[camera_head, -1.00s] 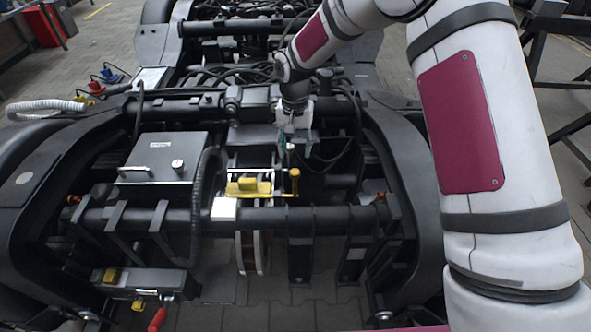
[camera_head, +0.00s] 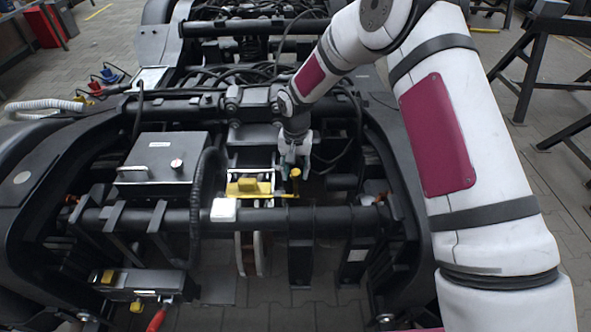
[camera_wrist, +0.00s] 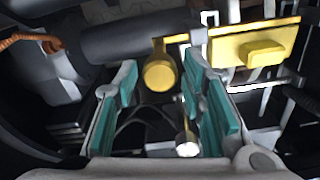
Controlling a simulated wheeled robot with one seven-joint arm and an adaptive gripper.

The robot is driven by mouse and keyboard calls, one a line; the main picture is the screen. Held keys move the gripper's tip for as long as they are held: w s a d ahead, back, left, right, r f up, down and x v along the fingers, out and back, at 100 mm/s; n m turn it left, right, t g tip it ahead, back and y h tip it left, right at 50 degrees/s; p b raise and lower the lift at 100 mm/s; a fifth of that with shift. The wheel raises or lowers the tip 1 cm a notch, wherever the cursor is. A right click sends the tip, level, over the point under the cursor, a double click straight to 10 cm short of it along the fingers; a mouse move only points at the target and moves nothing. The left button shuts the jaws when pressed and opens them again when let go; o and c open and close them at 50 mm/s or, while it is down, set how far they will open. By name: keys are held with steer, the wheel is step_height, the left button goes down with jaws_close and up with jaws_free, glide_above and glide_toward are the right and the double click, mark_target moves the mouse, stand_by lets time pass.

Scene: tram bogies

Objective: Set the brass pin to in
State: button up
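A thin brass-coloured pin with a bright, pale end (camera_wrist: 187,147) shows in the wrist view between my fingers, close to the right finger's teal pad. Whether it touches the pad I cannot tell. My gripper (camera_wrist: 165,115) is open, with a clear gap between its pads. In the head view my gripper (camera_head: 292,162) hangs low over the bogie, just behind a yellow lever with a round knob (camera_head: 295,174). The same knob (camera_wrist: 160,73) shows beyond the fingertips in the wrist view. In the head view the pin is hidden behind or within my gripper.
A yellow block (camera_head: 248,187) sits in a pale bracket left of the lever. A dark cross tube (camera_head: 335,218) runs in front. A grey box (camera_head: 165,165) with a handle stands left. Dark cables (camera_head: 345,125) loop close by on the right.

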jaws_close()
steer(key=shift+a+r+b, duration=0.1)
steer(key=shift+a+b, duration=0.3)
steer(key=shift+a, duration=0.6)
steer(key=shift+o, duration=2.4)
jaws_free()
steer(key=shift+a, duration=0.2)
step_height(320, 180, up, 12)
